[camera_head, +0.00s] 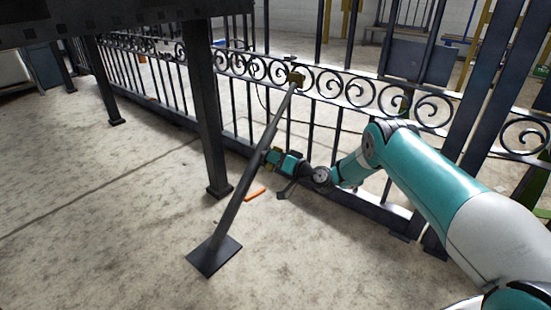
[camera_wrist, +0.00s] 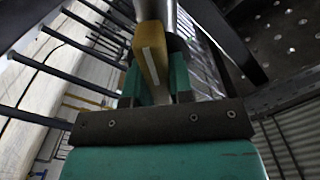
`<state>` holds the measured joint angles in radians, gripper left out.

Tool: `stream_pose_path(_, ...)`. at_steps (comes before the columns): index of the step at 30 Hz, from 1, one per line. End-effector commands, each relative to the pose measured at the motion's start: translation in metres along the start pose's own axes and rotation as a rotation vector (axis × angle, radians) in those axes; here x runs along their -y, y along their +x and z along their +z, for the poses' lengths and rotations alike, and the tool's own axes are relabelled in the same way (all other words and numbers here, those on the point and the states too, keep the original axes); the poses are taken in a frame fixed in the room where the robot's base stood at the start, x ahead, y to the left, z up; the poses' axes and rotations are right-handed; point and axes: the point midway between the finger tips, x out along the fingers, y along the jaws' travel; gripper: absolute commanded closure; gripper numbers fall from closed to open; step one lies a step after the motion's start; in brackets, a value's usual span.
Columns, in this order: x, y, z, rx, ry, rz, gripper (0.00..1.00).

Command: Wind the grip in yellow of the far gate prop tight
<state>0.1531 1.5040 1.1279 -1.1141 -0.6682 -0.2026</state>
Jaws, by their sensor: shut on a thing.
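The yellow grip (camera_head: 273,156) is on or right beside the prop, about midway up. In the wrist view the yellow grip (camera_wrist: 151,60), with a pale stripe, sits between my teal fingertips, with the metal tube behind it. My gripper (camera_head: 280,161) is shut on the yellow grip, reaching in from the right; it also shows in the wrist view (camera_wrist: 157,88). The far side of the grip is hidden.
The dark scroll gate (camera_head: 240,64) runs behind the prop, with bars close to my arm. A thick dark post (camera_head: 207,120) stands left of the prop, under a dark beam. An orange piece (camera_head: 256,194) lies on the floor. The concrete floor at front left is clear.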

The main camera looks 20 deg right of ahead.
Motion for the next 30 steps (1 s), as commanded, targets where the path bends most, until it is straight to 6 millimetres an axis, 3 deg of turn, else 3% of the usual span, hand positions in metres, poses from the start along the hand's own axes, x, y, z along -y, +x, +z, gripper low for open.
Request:
stream_pose_path(9, -0.002, -0.001, 0.0, -0.001, 0.001, 0.004, 1.0)
stream_pose_path(10, -0.002, -0.001, 0.0, -0.001, 0.001, 0.004, 0.74)
stream_pose_path(13, -0.002, -0.001, 0.0, -0.001, 0.001, 0.003, 0.53)
stream_pose_path(23, 0.0, -0.004, -0.001, 0.0, 0.003, 0.002, 0.53)
stream_pose_path(26, 0.0, -0.015, -0.002, 0.002, 0.005, 0.004, 0.53)
stream_pose_path(30, 0.001, -0.044, -0.004, 0.001, 0.008, 0.008, 0.53)
